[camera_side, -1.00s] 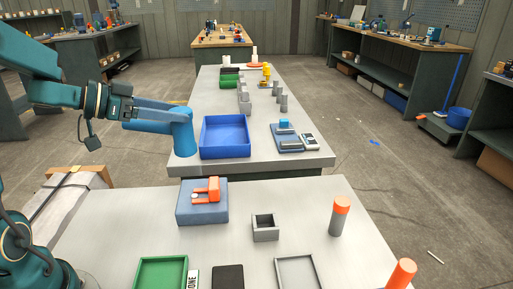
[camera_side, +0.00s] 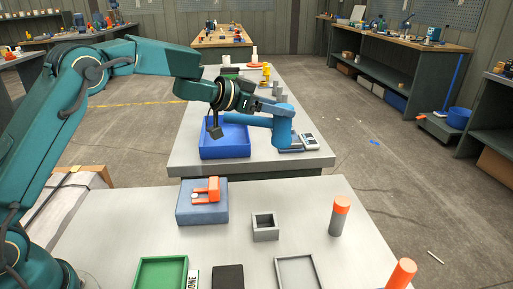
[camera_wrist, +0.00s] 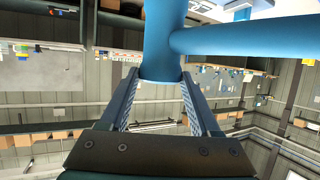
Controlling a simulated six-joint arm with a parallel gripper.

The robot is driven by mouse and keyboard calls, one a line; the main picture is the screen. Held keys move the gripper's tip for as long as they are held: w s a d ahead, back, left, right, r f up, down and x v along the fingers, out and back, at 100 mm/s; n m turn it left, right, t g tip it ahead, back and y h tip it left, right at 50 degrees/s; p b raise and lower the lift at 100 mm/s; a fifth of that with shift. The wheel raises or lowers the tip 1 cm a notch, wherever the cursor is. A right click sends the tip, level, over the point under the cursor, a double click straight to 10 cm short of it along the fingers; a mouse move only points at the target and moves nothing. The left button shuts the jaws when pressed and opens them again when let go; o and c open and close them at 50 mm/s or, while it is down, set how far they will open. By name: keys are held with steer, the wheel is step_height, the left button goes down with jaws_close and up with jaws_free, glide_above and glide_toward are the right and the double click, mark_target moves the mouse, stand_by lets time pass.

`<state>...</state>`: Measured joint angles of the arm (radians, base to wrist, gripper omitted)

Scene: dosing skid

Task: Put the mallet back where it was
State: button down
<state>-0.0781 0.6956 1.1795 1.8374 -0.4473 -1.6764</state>
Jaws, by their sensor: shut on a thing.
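My gripper (camera_side: 286,108) is shut on the blue mallet, near one end of its thick head (camera_side: 283,132). The handle (camera_side: 245,120) runs from the head leftward, below the gripper, in the side view. The mallet is held over the far bench, in front of the blue-grey pad as the side view shows it, and its height above the bench is hard to tell. In the wrist view the jaws (camera_wrist: 159,76) hold the blue head (camera_wrist: 162,35), and the handle (camera_wrist: 250,40) points right.
The blue tray (camera_side: 225,150) stands on the far bench, left of the mallet head. A pad (camera_side: 297,149) and a small grey device (camera_side: 309,140) lie at the right. The near bench holds an orange clamp-like piece (camera_side: 210,187) on a block, a grey box (camera_side: 265,232) and orange-topped cylinders (camera_side: 339,215).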

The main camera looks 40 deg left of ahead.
steer(key=w+d+f, duration=0.3)
steer(key=d+f, duration=0.7)
steer(key=shift+d+f, duration=0.15)
steer(key=shift+f, duration=0.1)
stand_by(0.4)
steer(key=shift+c, duration=0.5)
jaws_free()
steer(key=shift+f, duration=0.1)
